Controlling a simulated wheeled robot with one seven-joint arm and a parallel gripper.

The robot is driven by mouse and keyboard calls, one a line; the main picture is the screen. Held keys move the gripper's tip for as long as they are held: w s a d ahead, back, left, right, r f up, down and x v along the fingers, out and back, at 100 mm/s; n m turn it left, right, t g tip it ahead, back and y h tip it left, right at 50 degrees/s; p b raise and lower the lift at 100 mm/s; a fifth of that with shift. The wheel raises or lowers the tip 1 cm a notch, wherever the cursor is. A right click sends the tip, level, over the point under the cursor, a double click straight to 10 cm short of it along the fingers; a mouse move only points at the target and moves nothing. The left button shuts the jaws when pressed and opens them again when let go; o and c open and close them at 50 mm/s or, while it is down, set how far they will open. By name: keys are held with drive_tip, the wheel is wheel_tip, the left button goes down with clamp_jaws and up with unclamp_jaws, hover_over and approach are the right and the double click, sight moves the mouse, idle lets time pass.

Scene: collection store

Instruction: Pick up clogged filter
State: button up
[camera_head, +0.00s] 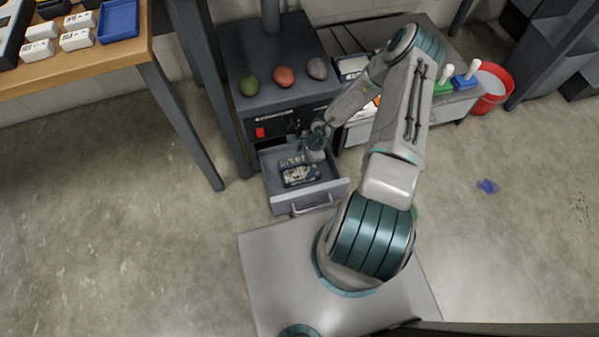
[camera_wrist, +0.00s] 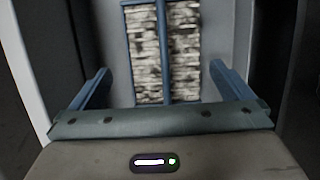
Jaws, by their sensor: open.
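The clogged filter (camera_head: 299,174) lies in an open drawer (camera_head: 309,197) at the bottom of a dark cabinet. It has a dark blue frame and dirty, streaked white pleats. In the wrist view the filter (camera_wrist: 165,50) is ahead of my gripper, with a blue bar down its middle. My gripper (camera_head: 312,148) is at the back of the drawer opening in the head view, partly hidden by my arm. In the wrist view my gripper's (camera_wrist: 162,88) two blue fingers are spread wide, one toward each side of the filter, with nothing between them that I can see held.
The dark cabinet (camera_head: 277,90) bears a green, a red and a grey rounded object on top. A wooden table (camera_head: 95,60) stands at the left. A grey bench (camera_head: 450,100) and a red bucket (camera_head: 491,90) are to the right. Open floor lies left and right.

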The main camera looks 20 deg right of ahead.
sight(301, 168)
drive_tip(key=shift+b+x, duration=1.45)
drive_tip(key=shift+x, duration=1.55)
drive_tip(key=shift+w+d, duration=0.2)
drive_tip(key=shift+d, duration=0.05)
drive_tip(key=c, duration=0.9)
